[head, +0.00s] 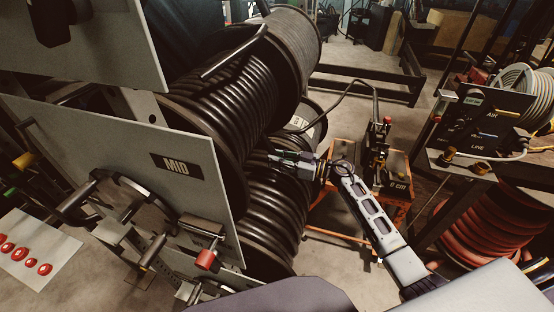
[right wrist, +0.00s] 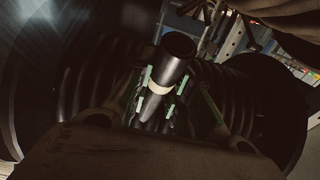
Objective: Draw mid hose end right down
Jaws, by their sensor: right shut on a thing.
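The mid hose reel shows in the head view as black hose (head: 225,108) wound in coils behind the grey plate with the MID label (head: 176,165). My right gripper (head: 280,158) is at the right side of the coils, at the height where the upper and lower reels meet. In the right wrist view its fingers (right wrist: 157,95) are shut on the hose end (right wrist: 178,50), a black open tube with a white band. The tube's mouth points up and slightly right in that view. In the head view the gripper mostly hides the hose end. My left gripper is out of view.
An orange stand (head: 345,205) with a dark machine (head: 385,165) is right of the gripper. A thin dark hose (head: 345,88) arches above it. Crank handles (head: 130,215) fill the lower left.

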